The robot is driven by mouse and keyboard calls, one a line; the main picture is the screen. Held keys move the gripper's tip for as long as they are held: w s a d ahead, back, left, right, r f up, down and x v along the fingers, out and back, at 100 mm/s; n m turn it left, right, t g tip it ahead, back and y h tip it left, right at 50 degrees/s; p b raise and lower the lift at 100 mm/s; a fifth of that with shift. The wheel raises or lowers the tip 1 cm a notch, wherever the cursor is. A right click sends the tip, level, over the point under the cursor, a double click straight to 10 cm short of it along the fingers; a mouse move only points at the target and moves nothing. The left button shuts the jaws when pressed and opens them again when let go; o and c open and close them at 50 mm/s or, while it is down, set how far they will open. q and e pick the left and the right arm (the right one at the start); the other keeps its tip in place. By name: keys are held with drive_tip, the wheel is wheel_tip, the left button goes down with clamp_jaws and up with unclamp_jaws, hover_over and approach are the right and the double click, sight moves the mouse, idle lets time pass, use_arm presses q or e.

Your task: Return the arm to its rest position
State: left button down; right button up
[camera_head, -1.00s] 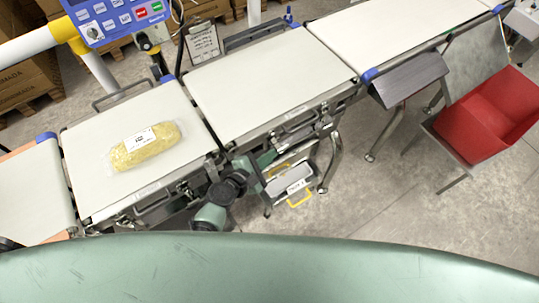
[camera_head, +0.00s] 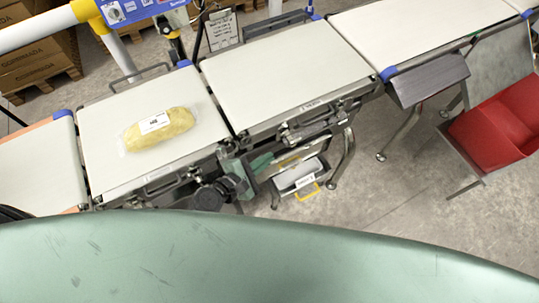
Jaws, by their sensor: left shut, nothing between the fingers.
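My left gripper (camera_head: 262,162) is low beside the front edge of the middle conveyor belts, under their frame level. It is shut and holds nothing. My dark and green left arm links (camera_head: 212,194) rise from behind my body's green edge and partly blend with the dark belt frame. My right gripper is not in view. A clear bag of yellow product (camera_head: 178,128) with a white label lies on the left-middle belt (camera_head: 110,165), apart from the gripper.
A larger white belt (camera_head: 285,75) and another at top right (camera_head: 400,30) continue the line. A box with a yellow handle (camera_head: 300,175) sits under the belts, close to the gripper. A red bin (camera_head: 490,135) stands at the right. Open floor (camera_head: 370,220) lies in front.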

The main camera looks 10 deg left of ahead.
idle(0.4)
use_arm(q)
drive_tip(key=s+a+f+m+g+y+b, duration=0.25)
drive_tip(key=s+f+m, duration=0.35)
drive_tip(key=f, duration=0.8)
drive_tip(key=s+a+f+m+g+y+b, duration=0.1)
drive_tip(key=s+a+f+m+g, duration=0.25)
drive_tip(key=s+f, duration=0.7)
drive_tip(key=s+a+f+m+g+y+b, duration=0.1)
drive_tip(key=s+a+f+m+g+y, duration=0.1)
drive_tip(key=s+a+f+m, duration=0.3)
drive_tip(key=s+a+f+m+g+y+b, duration=0.1)
drive_tip(key=s+a+f+m+g, duration=0.1)
drive_tip(key=s+a+f+m, duration=0.4)
drive_tip(key=s+f+m, duration=0.2)
drive_tip(key=s+f, duration=0.3)
drive_tip(key=s, duration=0.2)
drive_tip(key=shift+s+f+y, duration=0.2)
drive_tip(key=shift+f+y, duration=0.05)
drive_tip(key=shift+y, duration=0.1)
drive_tip(key=shift+d, duration=0.1)
